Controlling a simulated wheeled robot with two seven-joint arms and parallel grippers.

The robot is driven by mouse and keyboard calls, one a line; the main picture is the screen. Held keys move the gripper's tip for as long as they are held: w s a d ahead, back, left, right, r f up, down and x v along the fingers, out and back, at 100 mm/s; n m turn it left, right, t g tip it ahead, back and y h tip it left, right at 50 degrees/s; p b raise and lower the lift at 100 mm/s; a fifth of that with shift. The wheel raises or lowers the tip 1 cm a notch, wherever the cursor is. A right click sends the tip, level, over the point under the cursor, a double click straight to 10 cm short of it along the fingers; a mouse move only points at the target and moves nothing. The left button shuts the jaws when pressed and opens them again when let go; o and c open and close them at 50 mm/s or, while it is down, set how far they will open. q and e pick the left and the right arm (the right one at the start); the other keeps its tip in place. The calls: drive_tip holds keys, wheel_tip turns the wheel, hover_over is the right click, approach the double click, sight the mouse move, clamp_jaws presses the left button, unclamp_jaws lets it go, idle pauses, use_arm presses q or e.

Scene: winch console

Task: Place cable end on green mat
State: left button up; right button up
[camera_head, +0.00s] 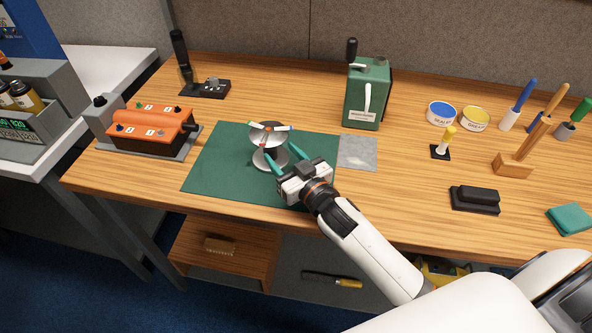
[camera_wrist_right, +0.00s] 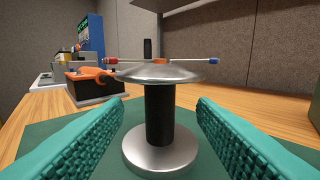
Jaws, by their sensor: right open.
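The green mat (camera_head: 215,165) lies on the wooden bench. A metal stand with a round silver top (camera_head: 268,130), dark post and round base stands upright on it. In the wrist view the dark post (camera_wrist_right: 159,115) shows between the fingers. My left gripper is out of view.
An orange unit (camera_head: 150,128) stands left of the mat, a black lever base (camera_head: 205,88) behind it. A green winch box (camera_head: 368,95) and a grey sheet (camera_head: 358,153) are to the right. Tins, brushes and a black block (camera_head: 475,199) fill the right side.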

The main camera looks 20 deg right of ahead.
drive_tip(key=s, duration=0.3)
drive_tip(key=s+d, duration=0.1)
drive_tip(key=s, duration=0.1)
drive_tip(key=shift+s+b, duration=0.3)
drive_tip(key=shift+b, duration=0.05)
